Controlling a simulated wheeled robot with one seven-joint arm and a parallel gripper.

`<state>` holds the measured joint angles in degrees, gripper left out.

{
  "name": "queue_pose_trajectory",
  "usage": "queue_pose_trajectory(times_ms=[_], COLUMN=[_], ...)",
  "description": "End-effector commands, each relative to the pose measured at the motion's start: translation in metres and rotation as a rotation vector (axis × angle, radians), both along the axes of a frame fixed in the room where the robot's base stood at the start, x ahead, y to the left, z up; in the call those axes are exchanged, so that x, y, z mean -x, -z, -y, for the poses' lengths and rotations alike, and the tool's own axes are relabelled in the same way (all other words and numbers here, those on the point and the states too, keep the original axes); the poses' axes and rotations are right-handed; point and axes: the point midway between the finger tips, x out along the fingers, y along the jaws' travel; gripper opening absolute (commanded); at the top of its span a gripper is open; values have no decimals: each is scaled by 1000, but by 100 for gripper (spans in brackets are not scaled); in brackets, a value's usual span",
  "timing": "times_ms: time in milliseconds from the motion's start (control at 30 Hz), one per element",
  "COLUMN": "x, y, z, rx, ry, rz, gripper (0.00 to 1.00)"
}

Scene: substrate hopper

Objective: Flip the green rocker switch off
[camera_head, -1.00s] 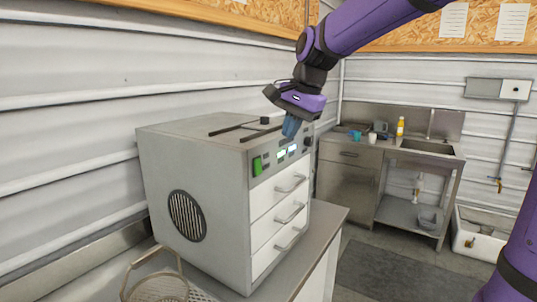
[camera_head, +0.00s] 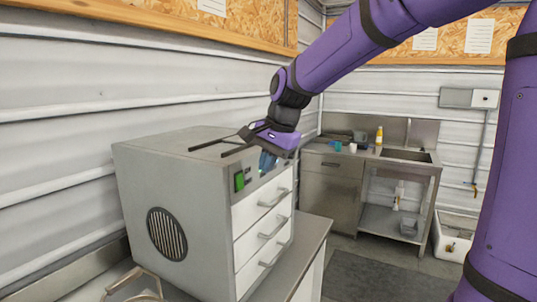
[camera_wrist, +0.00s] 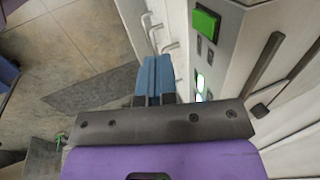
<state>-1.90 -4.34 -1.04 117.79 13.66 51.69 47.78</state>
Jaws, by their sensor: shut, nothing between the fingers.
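The green rocker switch (camera_head: 239,181) sits at the upper left of the front panel of a grey cabinet machine (camera_head: 170,160). It also shows in the wrist view (camera_wrist: 206,22), right of and beyond the fingers. My gripper (camera_head: 267,163) is purple and black with blue fingertips, which are shut together and empty. It is in front of the panel, to the right of the switch in the head view. In the wrist view the shut fingertips (camera_wrist: 154,70) are apart from the switch. The fingers hide part of the panel's displays.
Several white drawers with handles (camera_head: 262,203) lie below the panel. Dark rails (camera_head: 212,146) lie on top of the machine. A wire basket (camera_head: 132,285) stands at the front left. A sink bench (camera_head: 335,180) stands at the back right, with open floor before it.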

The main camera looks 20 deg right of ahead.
Motion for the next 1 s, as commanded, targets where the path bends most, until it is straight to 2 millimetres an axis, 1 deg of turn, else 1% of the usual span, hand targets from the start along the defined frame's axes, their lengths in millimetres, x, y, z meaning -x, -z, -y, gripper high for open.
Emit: queue_pose_trajectory(times_ms=[33, 200, 300, 400, 600, 1000], x=[-2, -11, -17, -30, -43, -46], y=[11, 41, 54, 54, 56, 56], z=[-2, -8, -13, -22, -32, -34], rx=[0, 1, 0, 1, 0, 1], ry=[-1, -1, -2, -3, -2, 0], rz=[-6, -6, -3, -2, -1, -1], gripper=[0, 0, 0, 0, 0, 0])
